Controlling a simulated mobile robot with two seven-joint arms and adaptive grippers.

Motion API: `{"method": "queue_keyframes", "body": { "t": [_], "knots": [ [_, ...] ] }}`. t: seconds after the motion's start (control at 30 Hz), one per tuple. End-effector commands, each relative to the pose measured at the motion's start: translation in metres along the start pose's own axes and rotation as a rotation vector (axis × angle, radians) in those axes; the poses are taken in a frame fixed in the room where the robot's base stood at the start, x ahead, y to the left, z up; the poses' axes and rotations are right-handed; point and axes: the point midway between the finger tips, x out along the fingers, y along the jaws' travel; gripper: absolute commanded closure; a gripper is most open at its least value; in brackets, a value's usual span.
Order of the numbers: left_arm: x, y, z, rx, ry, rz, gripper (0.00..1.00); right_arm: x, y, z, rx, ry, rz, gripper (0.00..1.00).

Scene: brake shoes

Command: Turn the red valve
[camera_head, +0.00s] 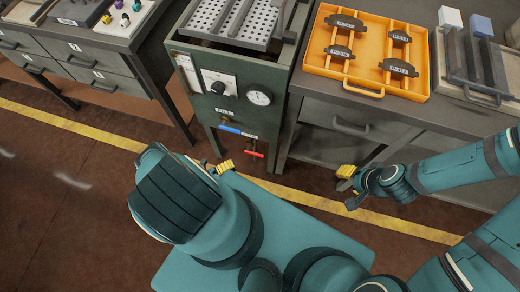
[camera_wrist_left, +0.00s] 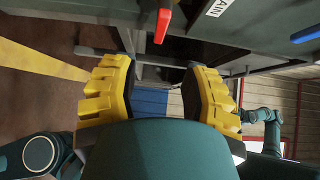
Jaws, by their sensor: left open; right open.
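The red valve (camera_head: 251,154) is a small red lever low on the front of the dark green cabinet, below a blue lever (camera_head: 230,130). In the left wrist view the red valve (camera_wrist_left: 163,24) shows near the top edge, beyond the fingertips. My left gripper (camera_head: 214,166) is open and empty, to the left of the red valve and apart from it. Its two yellow fingers (camera_wrist_left: 158,82) stand wide apart in the wrist view. My right gripper (camera_head: 349,187) is open and empty, well to the right, before the grey workbench.
The green cabinet (camera_head: 203,112) carries a gauge (camera_head: 258,95), a knob (camera_head: 217,88) and a perforated tray (camera_head: 240,18). An orange tray (camera_head: 320,60) with several brake shoes stands on the right workbench (camera_head: 430,107). Grey drawers (camera_head: 100,75) stand left. Floor before the cabinet is open.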

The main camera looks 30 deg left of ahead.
Motion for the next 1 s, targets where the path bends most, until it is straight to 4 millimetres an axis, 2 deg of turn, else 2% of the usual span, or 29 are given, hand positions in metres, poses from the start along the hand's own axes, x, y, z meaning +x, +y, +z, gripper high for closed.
{"method": "queue_keyframes", "body": {
  "t": [0.3,0.5,0.7,1.0],
  "knots": [
    [0.064,-0.001,-0.001,0.002,0.006,-0.001,0.54,0.000,0.000,0.000,0.001,0.000,0.000,0.53],
    [0.098,0.000,-0.001,0.002,0.005,0.000,0.54,0.000,0.000,0.000,0.001,0.000,0.000,0.53],
    [0.116,0.000,-0.001,0.003,0.004,0.001,0.54,0.000,0.000,0.000,0.001,0.000,0.000,0.53],
    [0.121,0.000,-0.001,0.003,0.003,0.002,0.54,0.000,0.000,0.000,0.001,0.000,0.000,0.53]
  ]
}}
